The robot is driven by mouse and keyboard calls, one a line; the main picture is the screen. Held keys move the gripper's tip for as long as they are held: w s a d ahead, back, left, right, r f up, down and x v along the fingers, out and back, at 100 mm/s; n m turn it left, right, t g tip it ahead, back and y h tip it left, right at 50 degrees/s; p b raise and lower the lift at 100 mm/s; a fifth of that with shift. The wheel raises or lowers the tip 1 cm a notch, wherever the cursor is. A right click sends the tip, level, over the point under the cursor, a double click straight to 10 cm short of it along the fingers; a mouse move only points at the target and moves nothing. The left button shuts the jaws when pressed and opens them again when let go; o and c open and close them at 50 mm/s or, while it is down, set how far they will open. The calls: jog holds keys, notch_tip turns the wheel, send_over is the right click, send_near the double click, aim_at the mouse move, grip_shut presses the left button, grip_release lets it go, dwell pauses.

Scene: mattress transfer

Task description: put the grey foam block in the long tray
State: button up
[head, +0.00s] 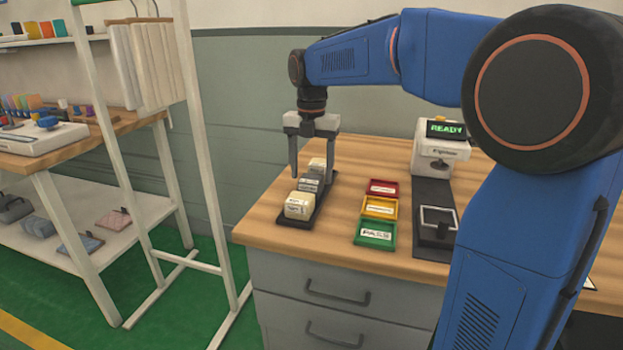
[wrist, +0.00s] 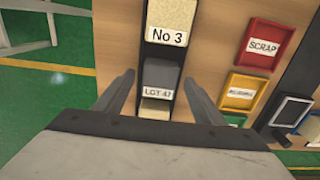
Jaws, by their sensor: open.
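The grey foam block (head: 309,181) sits in the long dark tray (head: 317,212), between two cream blocks. In the wrist view the grey block (wrist: 159,78) carries a "LOT 47"-like label, its last digit hard to read. The far cream block (head: 317,166) is partly hidden by my gripper. My gripper (head: 312,172) is open and points down over the tray. In the wrist view its fingers (wrist: 157,85) stand on either side of the grey block, with gaps; contact is not visible.
Red (head: 382,188), yellow (head: 379,207) and green (head: 375,233) small trays stand right of the long tray. A tester with a "READY" display (head: 440,140) stands further right. A white rack (head: 205,160) stands left of the bench. Bare wood (head: 345,165) lies between.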

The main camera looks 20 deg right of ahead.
aim_at(312, 178)
notch_tip(312, 178, up, 10)
dwell(0.4)
